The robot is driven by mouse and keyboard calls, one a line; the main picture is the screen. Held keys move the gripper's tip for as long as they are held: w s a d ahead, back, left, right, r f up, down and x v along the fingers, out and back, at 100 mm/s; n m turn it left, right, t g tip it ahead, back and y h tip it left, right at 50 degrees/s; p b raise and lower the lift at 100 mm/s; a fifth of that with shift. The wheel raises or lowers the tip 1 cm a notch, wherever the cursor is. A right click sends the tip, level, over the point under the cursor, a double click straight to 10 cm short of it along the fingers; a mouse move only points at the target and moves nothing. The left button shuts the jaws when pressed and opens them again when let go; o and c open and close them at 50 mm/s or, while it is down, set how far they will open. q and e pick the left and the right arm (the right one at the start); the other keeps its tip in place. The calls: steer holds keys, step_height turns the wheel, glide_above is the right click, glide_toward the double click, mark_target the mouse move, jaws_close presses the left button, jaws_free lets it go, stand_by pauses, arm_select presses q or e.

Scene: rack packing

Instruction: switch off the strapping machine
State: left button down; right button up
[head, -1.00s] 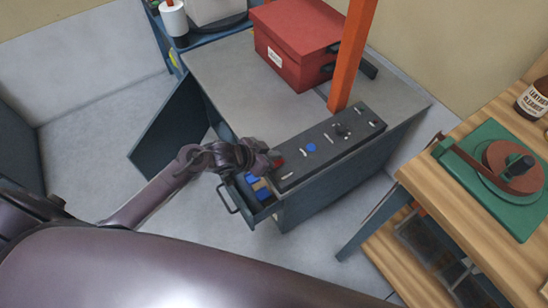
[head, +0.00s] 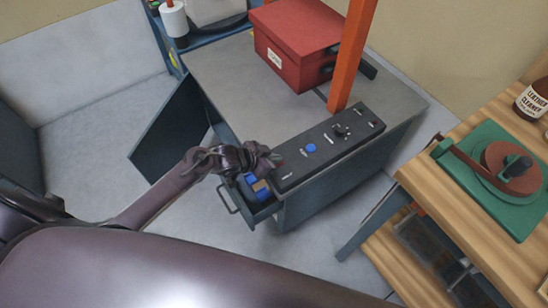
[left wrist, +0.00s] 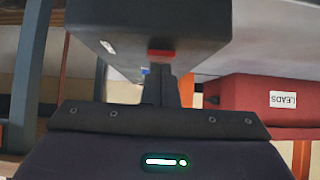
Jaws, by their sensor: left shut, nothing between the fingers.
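The strapping machine is a grey-topped cabinet (head: 235,85) with an orange upright (head: 352,55) and a dark control panel (head: 327,147) along its near edge. The panel carries a blue button (head: 311,148), a black knob (head: 340,130) and small pale labels. A red control (left wrist: 160,54) shows on the panel in the left wrist view, right by my fingertips. In the head view the gripper largely hides it. My left gripper (head: 272,162) is shut and empty at the panel's left end. I cannot tell whether it touches the control. My right gripper is not in view.
A red box (head: 295,45) stands on the machine top, beside the orange upright. An open drawer (head: 262,205) with blue items sits below the panel's left end. A wooden bench (head: 440,165) with a green device (head: 490,185) and a bottle is at right.

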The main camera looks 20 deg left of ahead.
arm_select(q)
steer(key=shift+w+d+r, duration=0.25)
steer(key=shift+w+d, duration=0.2)
steer(key=shift+w, duration=0.1)
steer(key=shift+r+p, duration=0.35)
steer(key=shift+p, duration=0.05)
steer(key=r+p, duration=0.4)
steer(key=shift+w+d, duration=0.1)
steer(key=shift+w, duration=0.15)
steer(key=r+v, duration=0.1)
steer(key=v, duration=0.8)
steer(key=shift+w+d, duration=0.2)
steer(key=shift+d, duration=0.1)
steer(key=shift+r, duration=0.15)
steer(key=shift+d, duration=0.1)
